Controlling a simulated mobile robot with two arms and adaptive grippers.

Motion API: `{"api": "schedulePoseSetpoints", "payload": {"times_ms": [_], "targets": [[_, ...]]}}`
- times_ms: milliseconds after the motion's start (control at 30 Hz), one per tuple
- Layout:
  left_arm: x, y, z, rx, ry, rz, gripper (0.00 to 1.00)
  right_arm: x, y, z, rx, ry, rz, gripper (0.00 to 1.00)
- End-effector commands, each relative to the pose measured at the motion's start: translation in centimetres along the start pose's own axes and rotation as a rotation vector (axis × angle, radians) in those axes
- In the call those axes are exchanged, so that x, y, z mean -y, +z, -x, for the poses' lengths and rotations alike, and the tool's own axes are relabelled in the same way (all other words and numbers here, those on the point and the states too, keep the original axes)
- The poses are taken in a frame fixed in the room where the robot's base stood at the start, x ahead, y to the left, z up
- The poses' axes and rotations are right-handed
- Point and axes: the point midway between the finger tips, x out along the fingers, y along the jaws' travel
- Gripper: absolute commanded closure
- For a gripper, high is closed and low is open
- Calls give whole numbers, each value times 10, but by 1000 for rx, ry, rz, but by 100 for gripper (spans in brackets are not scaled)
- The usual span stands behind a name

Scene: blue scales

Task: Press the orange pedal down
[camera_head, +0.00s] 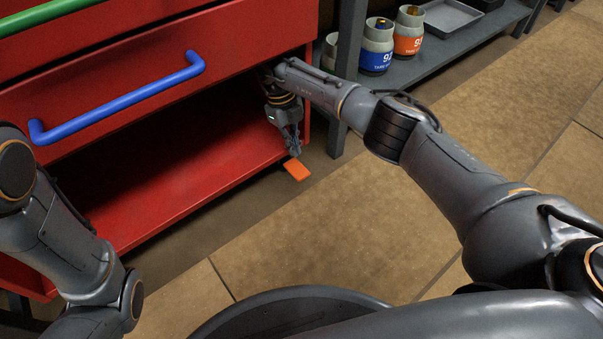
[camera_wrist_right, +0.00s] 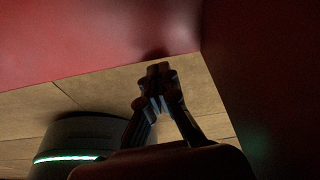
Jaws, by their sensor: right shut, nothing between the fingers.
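The orange pedal (camera_head: 297,169) sticks out low at the front right corner of the red cabinet, just above the floor. My right gripper (camera_head: 294,151) is shut and empty, pointing down with its fingertips right above the pedal's back edge. I cannot tell whether the fingertips touch it. In the right wrist view the shut fingers (camera_wrist_right: 158,70) show against the red cabinet and the floor, and the pedal is not visible there. My left arm comes in at the left edge; its gripper is not visible.
The red cabinet's lower shelf (camera_head: 170,190) is open and empty. A blue handle (camera_head: 120,98) and a green handle (camera_head: 45,15) are on its drawers. A grey shelf (camera_head: 440,60) at the back right holds blue and orange labelled canisters (camera_head: 377,47). The tiled floor in front is clear.

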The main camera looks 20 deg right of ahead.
Motion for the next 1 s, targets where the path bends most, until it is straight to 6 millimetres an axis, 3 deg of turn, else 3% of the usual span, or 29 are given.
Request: {"api": "schedulePoseSetpoints", "payload": {"times_ms": [133, 533, 1000], "targets": [[-1, -2, 6, 0, 0, 0, 60, 3, 2, -5, 12, 2, -4, 100], [-6, -10, 26, -1, 1, 0, 60, 2, 2, -57, 7, -1, -2, 100], [-6, -10, 28, 0, 1, 0, 60, 1, 1, -64, 5, -2, -1, 100]]}}
